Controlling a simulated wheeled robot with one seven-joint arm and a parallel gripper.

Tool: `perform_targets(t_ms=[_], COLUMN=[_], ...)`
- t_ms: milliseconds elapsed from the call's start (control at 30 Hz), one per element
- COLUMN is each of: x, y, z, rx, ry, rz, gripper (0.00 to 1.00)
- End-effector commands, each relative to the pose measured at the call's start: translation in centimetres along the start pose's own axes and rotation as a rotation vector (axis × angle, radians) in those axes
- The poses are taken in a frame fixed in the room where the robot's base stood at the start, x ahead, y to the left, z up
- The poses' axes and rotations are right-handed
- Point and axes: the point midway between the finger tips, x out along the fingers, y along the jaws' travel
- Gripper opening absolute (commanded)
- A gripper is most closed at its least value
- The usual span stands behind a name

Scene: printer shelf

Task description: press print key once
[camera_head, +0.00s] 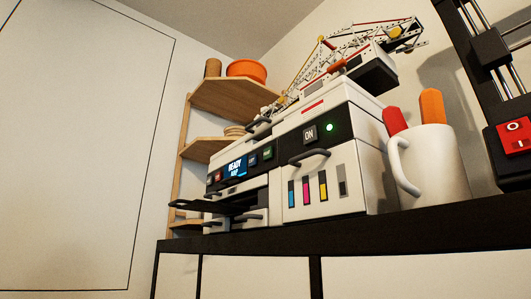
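The white printer (350,160) stands on a dark shelf, seen from low down and at an angle. Its dark front panel has a lit blue display (235,169) that reads READY, with a second line too small to read surely. Small keys flank the display: a red one (217,176) on the left, a blue one (253,159) and a green one (267,153) on the right. Their labels are too small to read, so I cannot tell which is the print key. An ON button (309,135) sits beside a lit green lamp (330,127). My gripper is not in view.
A white mug (436,165) holding red and orange handles stands right of the printer. A model crane (350,55) rests on top. A black tray (197,206) juts out below the keys. Wooden shelves (225,98) stand behind. A black-framed machine (490,48) is at far right.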

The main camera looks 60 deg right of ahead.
Motion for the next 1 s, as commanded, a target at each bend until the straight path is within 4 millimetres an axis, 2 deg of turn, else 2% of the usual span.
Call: perform_targets(t_ms=[33,367,1000], x=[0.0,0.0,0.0], y=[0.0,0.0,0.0], z=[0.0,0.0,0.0], rx=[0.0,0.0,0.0], ry=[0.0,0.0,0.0], rz=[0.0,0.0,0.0], gripper=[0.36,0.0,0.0])
